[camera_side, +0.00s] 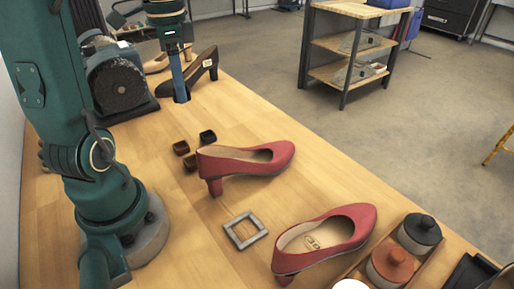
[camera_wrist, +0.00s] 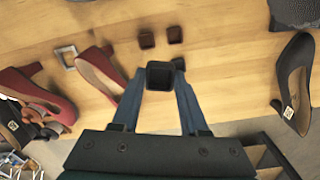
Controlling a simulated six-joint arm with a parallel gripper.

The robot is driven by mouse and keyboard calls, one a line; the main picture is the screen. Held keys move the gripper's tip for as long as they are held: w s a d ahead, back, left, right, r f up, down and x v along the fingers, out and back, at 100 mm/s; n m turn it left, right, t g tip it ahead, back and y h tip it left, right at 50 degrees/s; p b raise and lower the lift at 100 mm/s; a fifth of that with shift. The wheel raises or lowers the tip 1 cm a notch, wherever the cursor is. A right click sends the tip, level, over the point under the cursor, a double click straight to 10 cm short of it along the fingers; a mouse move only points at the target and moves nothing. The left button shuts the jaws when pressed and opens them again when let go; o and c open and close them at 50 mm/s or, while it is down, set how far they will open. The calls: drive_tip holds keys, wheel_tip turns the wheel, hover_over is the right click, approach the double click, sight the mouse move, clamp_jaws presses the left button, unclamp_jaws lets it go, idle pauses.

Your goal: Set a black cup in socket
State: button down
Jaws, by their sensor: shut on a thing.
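My gripper (camera_wrist: 160,85) is shut on a black cup (camera_wrist: 160,74), square and dark, held between its blue fingertips in the wrist view. In the side view my gripper (camera_side: 181,95) is at the back of the table, in front of a black shoe; the held cup cannot be made out there. Another black cup (camera_side: 208,136) stands on the table with two brown cups (camera_side: 181,147), one partly behind a red shoe. The socket, a grey square frame (camera_side: 231,238), lies flat and empty between the two red shoes. It also shows in the wrist view (camera_wrist: 64,48).
A red shoe (camera_side: 262,163) stands between the cups and the frame, another red shoe (camera_side: 352,229) right of the frame. A black shoe (camera_side: 196,75) is beside my gripper. A wooden tray with lidded jars (camera_side: 391,262) is at front right. The table around the frame's left is clear.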

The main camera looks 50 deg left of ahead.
drive_tip(key=w+d+m, duration=0.3)
drive_tip(key=d+m, duration=0.4)
drive_tip(key=d, duration=0.5)
drive_tip(key=m, duration=0.8)
hover_over(245, 230)
drive_tip(key=shift+f, duration=7.4)
drive_tip(key=shift+f, duration=0.45)
drive_tip(key=shift+c, duration=1.8)
unclamp_jaws()
drive_tip(key=shift+r, duration=0.1)
wheel_tip(245, 230, up, 7)
